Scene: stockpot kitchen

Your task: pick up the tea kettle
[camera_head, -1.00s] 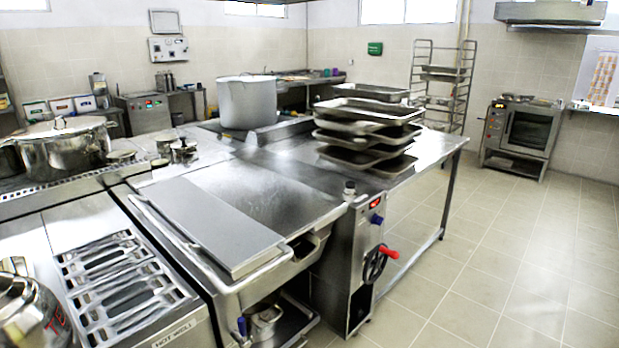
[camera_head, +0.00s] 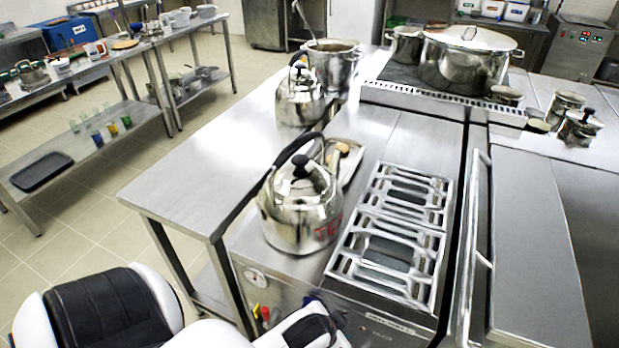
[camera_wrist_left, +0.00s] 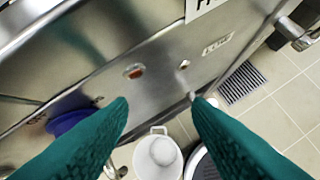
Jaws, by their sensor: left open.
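A shiny steel tea kettle (camera_head: 288,218) with a black arched handle and black lid knob stands upright on the near end of the steel counter in the head view. Red lettering shows on its right side. A second similar kettle (camera_head: 299,108) stands farther back. My left arm shows at the bottom of the head view, below and in front of the near kettle; its fingers cannot be made out there. In the left wrist view my left gripper (camera_wrist_left: 160,106) is open, with two teal fingers apart and nothing between them. No kettle shows in that view.
A slotted metal rack (camera_head: 395,235) lies right of the near kettle. A small tray (camera_head: 347,170) lies behind it. A large stockpot (camera_head: 463,65) stands at the back. The left wrist view shows a steel front panel (camera_wrist_left: 150,80) and a white bucket (camera_wrist_left: 158,158) below.

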